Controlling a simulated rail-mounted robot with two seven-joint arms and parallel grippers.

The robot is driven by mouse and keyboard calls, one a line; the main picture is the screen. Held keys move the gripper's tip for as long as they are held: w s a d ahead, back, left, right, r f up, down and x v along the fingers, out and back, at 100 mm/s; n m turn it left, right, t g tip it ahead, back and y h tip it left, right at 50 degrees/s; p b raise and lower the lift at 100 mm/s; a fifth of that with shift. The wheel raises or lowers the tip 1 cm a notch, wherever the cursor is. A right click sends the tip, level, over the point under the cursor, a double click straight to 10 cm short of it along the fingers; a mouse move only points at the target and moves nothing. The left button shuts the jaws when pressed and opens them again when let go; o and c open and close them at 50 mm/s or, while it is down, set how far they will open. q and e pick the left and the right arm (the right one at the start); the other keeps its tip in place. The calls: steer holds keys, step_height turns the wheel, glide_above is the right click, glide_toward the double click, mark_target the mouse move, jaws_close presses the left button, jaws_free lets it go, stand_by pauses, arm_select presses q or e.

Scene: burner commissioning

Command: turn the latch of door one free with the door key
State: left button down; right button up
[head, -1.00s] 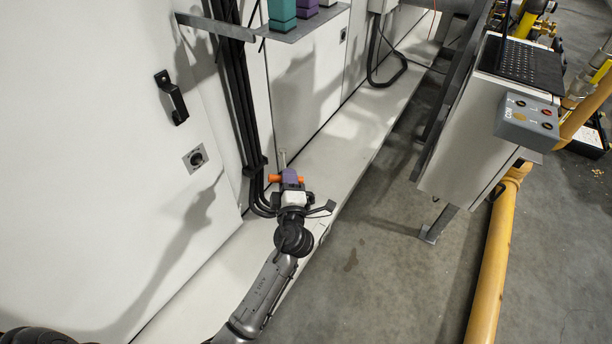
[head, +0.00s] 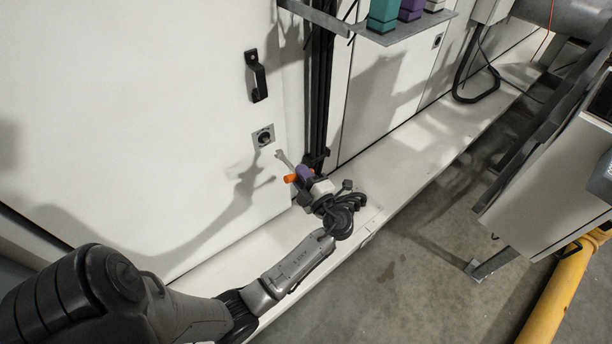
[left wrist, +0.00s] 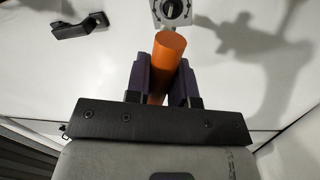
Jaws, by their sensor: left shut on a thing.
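The door key has an orange grip (head: 290,178) and a pale shaft (head: 284,159) that points up and left in the head view. My left gripper (head: 303,175), with purple fingers, is shut on it. In the left wrist view the orange grip (left wrist: 166,58) sits between the fingers (left wrist: 162,85). The latch (head: 263,136) is a square metal plate with a dark round centre on the white door (head: 180,110). It also shows at the top of the left wrist view (left wrist: 172,11). The shaft's end appears close below and right of the latch, apart from it. My right gripper is out of view.
A black door handle (head: 257,76) sits above the latch. A shelf (head: 405,32) with coloured blocks juts out at the top. A pale ledge (head: 410,150) runs along the cabinets. A grey cabinet (head: 555,185) stands at the right.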

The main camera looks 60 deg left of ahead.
mark_target(291, 165)
arm_select(q)
steer(key=shift+s+a+r+p, duration=0.1)
steer(key=shift+a+p, duration=0.6)
steer(key=shift+a, duration=0.45)
steer(key=shift+a+r+p, duration=0.1)
steer(key=shift+a+p, duration=0.6)
steer(key=shift+a, duration=0.45)
steer(key=shift+f, duration=0.2)
steer(key=shift+d, duration=0.1)
steer(key=shift+b, duration=0.3)
steer(key=shift+a+b, duration=0.65)
steer(key=shift+a, duration=0.55)
